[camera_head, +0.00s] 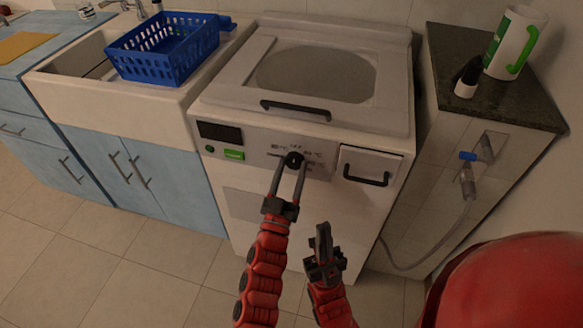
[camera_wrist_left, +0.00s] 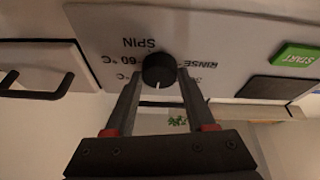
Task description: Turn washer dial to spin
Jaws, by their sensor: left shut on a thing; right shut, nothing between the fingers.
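The white washer (camera_head: 230,190) stands in the middle of the head view. Its round black dial (camera_head: 294,157) is on the front panel and also shows in the left wrist view (camera_wrist_left: 159,67). There the labels are upside down, with SPIN at the dial's upper left, and the white mark points down, away from SPIN. My left gripper (camera_head: 292,166) is shut on the dial, one finger on each side of it. My right gripper (camera_head: 322,238) is shut and empty, below and to the right of the dial, in front of the washer.
A green START button (camera_head: 233,155) and dark display (camera_head: 219,132) are left of the dial. A handled drawer (camera_head: 368,167) is on its right. A sink with a blue basket (camera_head: 165,50) stands left. A hose (camera_head: 455,225) and dark-topped counter (camera_head: 505,95) are right.

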